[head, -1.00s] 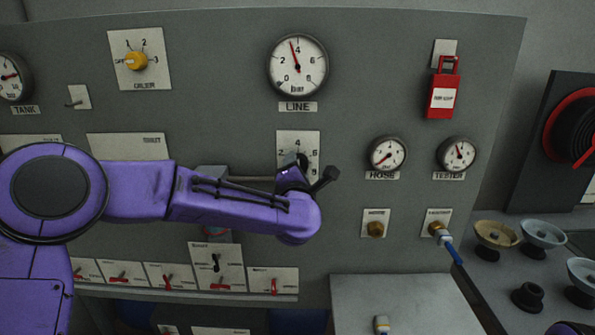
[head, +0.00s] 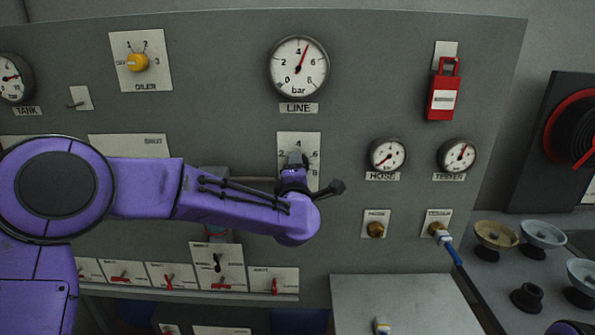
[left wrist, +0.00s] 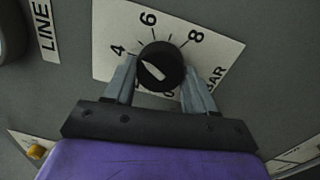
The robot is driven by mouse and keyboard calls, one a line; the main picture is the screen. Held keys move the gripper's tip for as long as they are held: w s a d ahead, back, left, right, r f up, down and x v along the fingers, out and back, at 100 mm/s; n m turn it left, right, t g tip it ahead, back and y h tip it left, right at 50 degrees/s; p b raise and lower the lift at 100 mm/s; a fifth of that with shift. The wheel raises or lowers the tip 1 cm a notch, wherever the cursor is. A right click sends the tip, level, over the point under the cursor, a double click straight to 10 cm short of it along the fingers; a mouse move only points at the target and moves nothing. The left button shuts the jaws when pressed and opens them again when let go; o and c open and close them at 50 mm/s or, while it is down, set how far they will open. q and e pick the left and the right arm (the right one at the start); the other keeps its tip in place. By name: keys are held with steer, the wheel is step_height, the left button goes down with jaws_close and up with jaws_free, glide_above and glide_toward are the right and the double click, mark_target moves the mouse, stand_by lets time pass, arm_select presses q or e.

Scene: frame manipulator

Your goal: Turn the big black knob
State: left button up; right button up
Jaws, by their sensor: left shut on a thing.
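The big black knob (left wrist: 168,56) sits on a white scale plate in the left wrist view, with 4, 6 and 8 readable around it. Its white pointer is turned toward the 4 side. My left gripper (left wrist: 159,72) is shut on the knob, with one grey finger at each side. In the head view my left gripper (head: 294,162) is at the plate (head: 312,142) below the LINE gauge and hides most of the knob. The LINE gauge (head: 298,68) needle points a little past 4. My right gripper is not in view.
The HOSE gauge (head: 387,155) and TESTER gauge (head: 458,156) are right of my gripper, above brass fittings. A red lockout tag (head: 443,98) hangs at upper right. A row of red switches (head: 168,277) lies below my arm. A grey box top (head: 395,292) juts out below.

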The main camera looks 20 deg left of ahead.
arm_select(q)
steer(key=o, duration=1)
steer(key=shift+o, duration=0.2)
steer(key=b+v, duration=0.3)
steer(key=v, duration=0.7)
steer(key=shift+s, duration=0.25)
steer(key=shift+d, duration=0.1)
